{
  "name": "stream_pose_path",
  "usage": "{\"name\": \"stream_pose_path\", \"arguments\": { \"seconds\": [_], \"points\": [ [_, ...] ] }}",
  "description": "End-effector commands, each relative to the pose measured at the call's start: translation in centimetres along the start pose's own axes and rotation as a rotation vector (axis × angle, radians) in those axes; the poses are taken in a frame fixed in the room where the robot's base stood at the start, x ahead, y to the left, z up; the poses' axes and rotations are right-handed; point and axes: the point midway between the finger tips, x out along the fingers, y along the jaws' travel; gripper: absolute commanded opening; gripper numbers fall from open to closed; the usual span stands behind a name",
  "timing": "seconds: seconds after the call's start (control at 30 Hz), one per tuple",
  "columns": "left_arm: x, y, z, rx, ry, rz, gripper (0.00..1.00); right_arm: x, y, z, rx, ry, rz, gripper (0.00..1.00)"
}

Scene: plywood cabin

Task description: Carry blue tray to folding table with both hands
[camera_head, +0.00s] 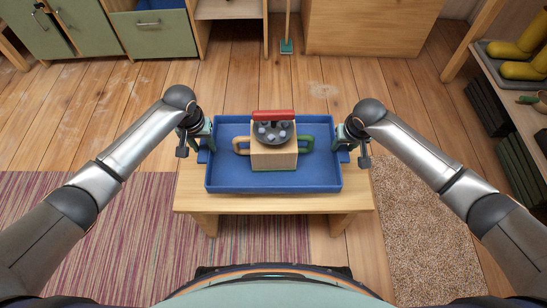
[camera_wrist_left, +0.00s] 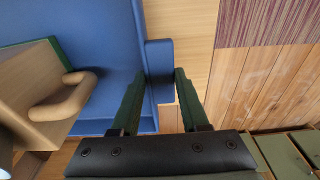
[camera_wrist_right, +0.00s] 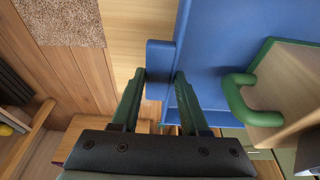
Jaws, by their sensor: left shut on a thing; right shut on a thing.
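The blue tray (camera_head: 225,178) is level at a small wooden table (camera_head: 260,202); I cannot tell whether it touches the top. A wooden box with side handles (camera_head: 273,158) stands in it, with a grey round piece (camera_head: 270,133) and a red bar (camera_head: 273,115) on top. My left gripper (camera_head: 203,143) is shut on the tray's left handle, which shows between the fingers in the left wrist view (camera_wrist_left: 159,60). My right gripper (camera_head: 345,142) is shut on the right handle, seen in the right wrist view (camera_wrist_right: 159,62).
A striped rug (camera_head: 120,225) lies front left and a beige rug (camera_head: 420,220) front right. Green cabinets (camera_head: 155,35) stand at the back left. A shelf with yellow boots (camera_head: 520,68) is at the right. Bare plank floor (camera_head: 120,110) lies behind the table.

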Motion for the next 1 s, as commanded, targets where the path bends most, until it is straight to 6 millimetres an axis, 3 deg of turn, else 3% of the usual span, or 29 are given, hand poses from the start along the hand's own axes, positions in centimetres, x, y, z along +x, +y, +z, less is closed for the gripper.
{"name": "stream_pose_path", "arguments": {
  "seconds": [1.0],
  "points": [
    [-1.02, 0.05, -0.14, 0.000, 0.005, 0.002, 0.00, -0.95, -0.01, -0.21, 0.000, 0.003, -0.001, 0.00]
  ]
}}
